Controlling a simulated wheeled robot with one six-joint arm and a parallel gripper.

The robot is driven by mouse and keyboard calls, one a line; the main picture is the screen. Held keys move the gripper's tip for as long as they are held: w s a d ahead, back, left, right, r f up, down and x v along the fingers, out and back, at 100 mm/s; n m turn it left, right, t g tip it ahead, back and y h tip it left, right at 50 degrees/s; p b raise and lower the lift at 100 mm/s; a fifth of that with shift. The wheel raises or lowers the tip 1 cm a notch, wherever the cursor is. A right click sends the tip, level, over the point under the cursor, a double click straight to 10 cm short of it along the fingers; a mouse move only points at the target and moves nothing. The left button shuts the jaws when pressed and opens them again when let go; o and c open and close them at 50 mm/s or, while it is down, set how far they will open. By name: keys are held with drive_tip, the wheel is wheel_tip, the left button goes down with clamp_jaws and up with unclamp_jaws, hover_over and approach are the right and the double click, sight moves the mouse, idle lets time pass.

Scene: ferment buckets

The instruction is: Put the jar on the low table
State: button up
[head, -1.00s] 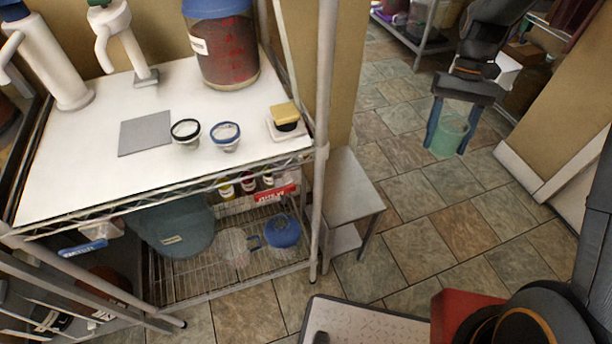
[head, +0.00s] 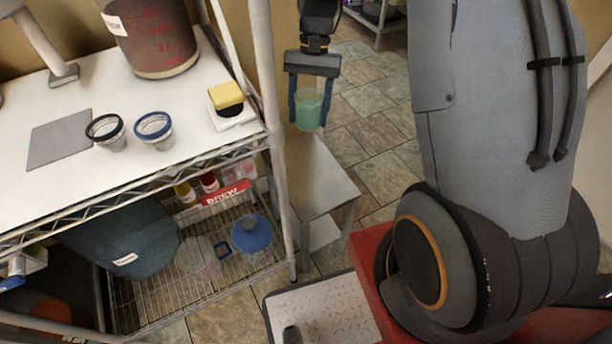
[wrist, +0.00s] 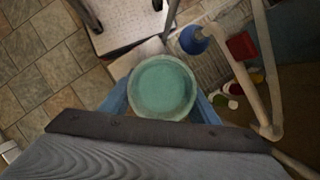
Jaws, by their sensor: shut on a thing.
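A translucent green jar (head: 308,110) is held upright between the blue fingers of my gripper (head: 309,100). In the wrist view the jar (wrist: 162,88) is seen from above, with my gripper's fingers (wrist: 160,104) on either side of it. The gripper is shut on it. The low table (head: 328,180) is a small grey-white stand with a lower shelf, right of the wire rack. The jar appears above the far end of its top in the head view, apart from it. In the wrist view the jar hides much of the low table.
A wire rack's post (head: 270,120) stands close left of the low table. The rack's white top (head: 70,180) bears two small strainers, a sponge and a large jar. A blue-lidded container (head: 251,234) sits on its lower shelf. The table's top looks bare.

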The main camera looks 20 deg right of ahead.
wheel_tip(320, 180, down, 12)
drive_tip(key=w+m+t+y+b, duration=0.2)
drive_tip(key=m+t+b, duration=0.1)
drive_tip(key=m+b, duration=0.7)
drive_tip(key=b, duration=0.3)
approach(304, 173)
drive_tip(key=shift+x, duration=2.75)
drive_tip(key=shift+f, duration=0.2)
drive_tip(key=o, duration=1.4)
drive_tip(key=shift+o, duration=0.2)
drive_tip(key=s+p+v, duration=0.1)
drive_tip(key=p+v, duration=0.1)
drive_tip(key=v, duration=1)
drive_tip(key=shift+w, duration=0.45)
